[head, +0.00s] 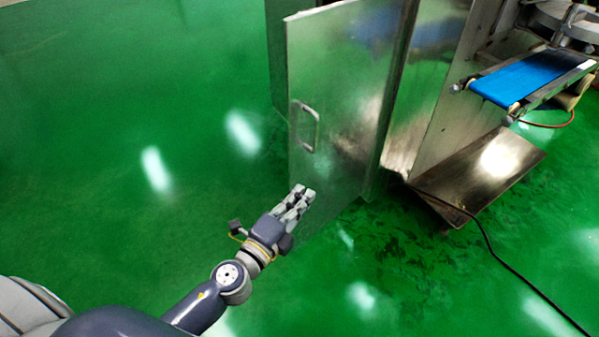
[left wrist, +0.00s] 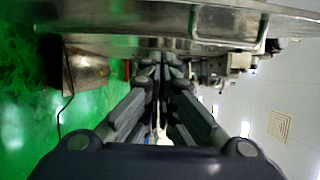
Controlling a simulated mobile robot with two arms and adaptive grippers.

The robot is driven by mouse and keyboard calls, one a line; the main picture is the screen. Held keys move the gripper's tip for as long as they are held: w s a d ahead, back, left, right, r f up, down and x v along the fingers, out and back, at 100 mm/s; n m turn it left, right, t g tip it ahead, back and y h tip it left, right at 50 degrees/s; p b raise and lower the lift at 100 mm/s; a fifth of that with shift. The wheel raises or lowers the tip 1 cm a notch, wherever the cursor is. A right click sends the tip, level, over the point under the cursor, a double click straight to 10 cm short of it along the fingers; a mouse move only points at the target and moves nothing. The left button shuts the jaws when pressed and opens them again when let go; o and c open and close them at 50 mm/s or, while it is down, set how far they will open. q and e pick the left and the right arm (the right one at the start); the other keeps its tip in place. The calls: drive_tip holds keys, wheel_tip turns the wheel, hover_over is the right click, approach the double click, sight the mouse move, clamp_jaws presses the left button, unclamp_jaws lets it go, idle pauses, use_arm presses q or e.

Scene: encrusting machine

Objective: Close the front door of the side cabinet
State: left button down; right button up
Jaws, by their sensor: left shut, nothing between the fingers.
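The cabinet's front door (head: 345,75) is a flat metal panel that stands open, swung out from the side cabinet (head: 278,50). Its bar handle (head: 304,127) is near its left edge. My left gripper (head: 305,193) is shut and empty, in front of the lower part of the door and below the handle. In the left wrist view the fingers (left wrist: 163,62) come together close to the door's metal face (left wrist: 120,22), with the handle (left wrist: 235,45) to the right. I cannot tell whether the fingertips touch the door. My right gripper is out of view.
A blue conveyor belt (head: 533,78) sticks out from the machine at the upper right. A metal plate (head: 485,170) is low beneath it. A dark cable (head: 510,265) runs over the green floor. The floor (head: 110,110) on the left is clear.

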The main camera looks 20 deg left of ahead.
sight(299, 176)
use_arm(q)
drive_tip(key=shift+w+a, duration=0.4)
drive_tip(key=shift+w, duration=0.65)
drive_tip(key=shift+w+a, duration=0.45)
drive_tip(key=shift+w, duration=0.6)
drive_tip(key=shift+w+a, duration=0.4)
drive_tip(key=shift+w, duration=0.65)
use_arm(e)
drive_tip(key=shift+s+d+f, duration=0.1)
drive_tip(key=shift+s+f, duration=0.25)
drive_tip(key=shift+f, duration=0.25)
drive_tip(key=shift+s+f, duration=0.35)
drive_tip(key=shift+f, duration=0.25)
use_arm(q)
drive_tip(key=shift+a, duration=0.1)
